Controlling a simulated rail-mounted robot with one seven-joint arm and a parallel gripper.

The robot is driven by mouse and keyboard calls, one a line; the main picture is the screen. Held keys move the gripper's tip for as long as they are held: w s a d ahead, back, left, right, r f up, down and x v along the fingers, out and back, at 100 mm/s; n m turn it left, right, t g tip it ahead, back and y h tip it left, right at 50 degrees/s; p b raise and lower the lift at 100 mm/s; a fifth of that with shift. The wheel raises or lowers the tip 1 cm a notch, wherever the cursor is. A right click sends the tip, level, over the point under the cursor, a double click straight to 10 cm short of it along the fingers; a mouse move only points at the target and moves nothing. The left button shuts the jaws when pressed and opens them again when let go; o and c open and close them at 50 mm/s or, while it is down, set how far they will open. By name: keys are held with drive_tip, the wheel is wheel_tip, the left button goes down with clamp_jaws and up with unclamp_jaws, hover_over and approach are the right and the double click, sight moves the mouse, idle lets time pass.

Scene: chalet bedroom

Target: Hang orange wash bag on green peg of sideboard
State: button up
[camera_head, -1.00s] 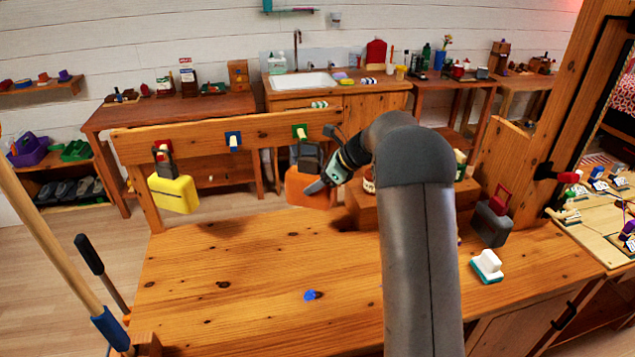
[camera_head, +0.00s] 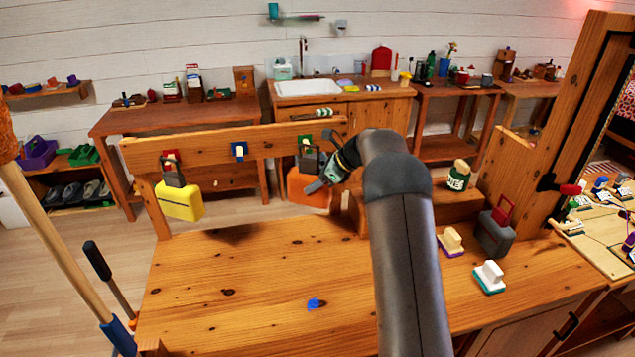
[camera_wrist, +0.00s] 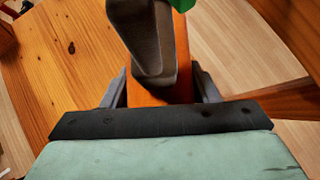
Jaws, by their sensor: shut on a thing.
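The orange wash bag (camera_head: 309,190) has a dark grey handle (camera_head: 312,162) and hangs upright in front of the rail at the sideboard's (camera_head: 235,260) back. My gripper (camera_head: 322,183) comes from the right and is shut on the bag. In the wrist view the fingers (camera_wrist: 160,90) sit either side of the orange body (camera_wrist: 148,94), below the grey handle (camera_wrist: 148,35). The green peg (camera_head: 305,141) is on the rail, directly above the handle. A bit of green (camera_wrist: 184,4) shows at the wrist view's top edge. I cannot tell whether the handle is around the peg.
A yellow bag (camera_head: 180,202) hangs by the red peg (camera_head: 170,157) at left. The blue peg (camera_head: 239,150) is bare. The top's left and middle are mostly clear.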

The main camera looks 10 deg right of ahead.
drive_tip(key=shift+w+p, duration=0.9)
drive_tip(key=shift+w, duration=0.6)
drive_tip(key=shift+w+f+p, duration=0.4)
drive_tip(key=shift+f+p, duration=0.05)
drive_tip(key=shift+p, duration=0.2)
drive_tip(key=shift+a, duration=0.1)
drive_tip(key=o, duration=1.3)
drive_tip(key=shift+f, duration=0.1)
